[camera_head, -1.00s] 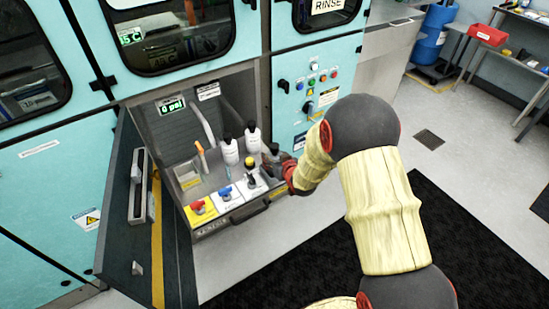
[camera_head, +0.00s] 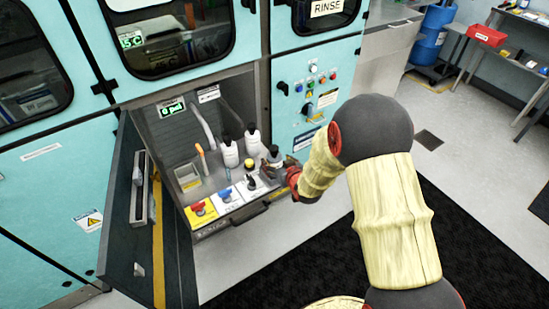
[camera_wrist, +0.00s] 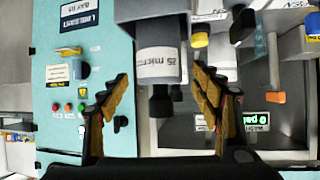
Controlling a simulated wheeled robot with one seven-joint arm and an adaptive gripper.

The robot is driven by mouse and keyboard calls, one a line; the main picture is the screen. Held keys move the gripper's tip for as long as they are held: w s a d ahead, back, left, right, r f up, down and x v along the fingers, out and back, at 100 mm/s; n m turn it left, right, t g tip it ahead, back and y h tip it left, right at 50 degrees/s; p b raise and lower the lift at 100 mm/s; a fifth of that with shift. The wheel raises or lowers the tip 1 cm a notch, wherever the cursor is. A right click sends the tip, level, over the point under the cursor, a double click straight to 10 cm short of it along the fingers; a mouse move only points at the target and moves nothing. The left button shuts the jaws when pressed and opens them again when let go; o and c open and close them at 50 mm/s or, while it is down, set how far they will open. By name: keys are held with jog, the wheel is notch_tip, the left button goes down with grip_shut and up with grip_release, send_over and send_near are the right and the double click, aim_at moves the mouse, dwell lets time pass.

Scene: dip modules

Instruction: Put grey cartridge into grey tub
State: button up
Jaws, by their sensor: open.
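A grey cartridge (camera_wrist: 158,68) with a label reading "25 micron" and a dark narrow end is in the middle of the wrist view. My gripper (camera_wrist: 161,80) is open, with one finger on each side of the cartridge's dark end. Gaps show between the fingers and the cartridge. In the head view my gripper (camera_head: 272,172) is at the right front of the open cabinet bay, beside the cartridge (camera_head: 274,153); the fingers are small and partly hidden there. I cannot pick out a grey tub with certainty in either view.

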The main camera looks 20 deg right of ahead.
jog(key=s+d+r+m+g+h+p, duration=0.1)
jog(key=s+r+g, duration=0.1)
jog(key=s+r, duration=0.75)
jog(key=s+d+r+g+h+p, duration=0.15)
jog(key=s+r, duration=0.45)
jog(key=r, duration=0.6)
jog(key=s+a+r+g, duration=0.1)
jog(key=s+r, duration=0.2)
jog(key=s, duration=0.8)
jog(key=s+a+r+g+y, duration=0.1)
jog(key=s+r, duration=0.3)
jog(key=s, duration=0.7)
jog(key=shift+a+r+g+b, duration=0.2)
jog(key=shift+a+g+b, duration=0.1)
jog(key=shift+a+g, duration=0.2)
jog(key=shift+o, duration=0.2)
